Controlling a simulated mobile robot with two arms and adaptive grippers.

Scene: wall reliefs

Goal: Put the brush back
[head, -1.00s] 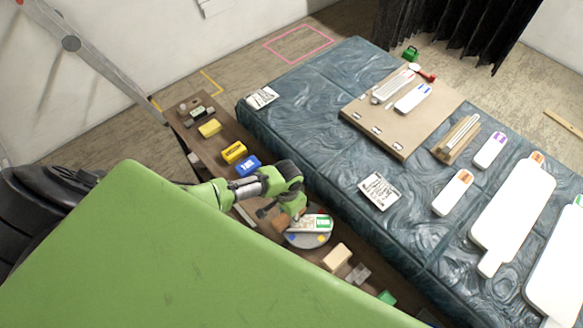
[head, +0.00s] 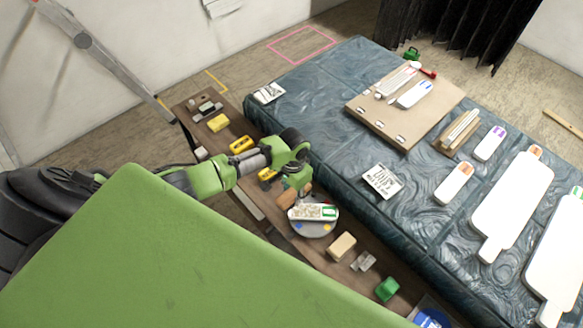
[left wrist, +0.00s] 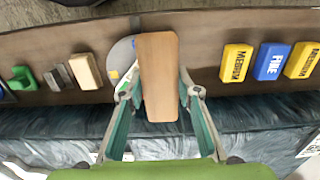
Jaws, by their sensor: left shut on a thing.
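The brush (left wrist: 158,75) shows its flat tan wooden back in the left wrist view, between the two fingers of my left gripper (left wrist: 159,88). My left gripper (head: 292,186) is shut on it; in the head view the brush (head: 289,199) is a small brown piece below the gripper. It is beside the round grey plate (head: 316,231), which carries a white item with a green label (head: 328,212). The brush's underside is hidden, so I cannot tell whether it touches the shelf. My right gripper is not in view.
The narrow brown shelf (head: 262,208) holds yellow blocks (head: 219,122), a tan block (head: 342,246) and a green piece (head: 387,289). A blue block (left wrist: 270,61) shows in the left wrist view. Beside the shelf is a blue-green padded table (head: 330,150) with boards and white tools.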

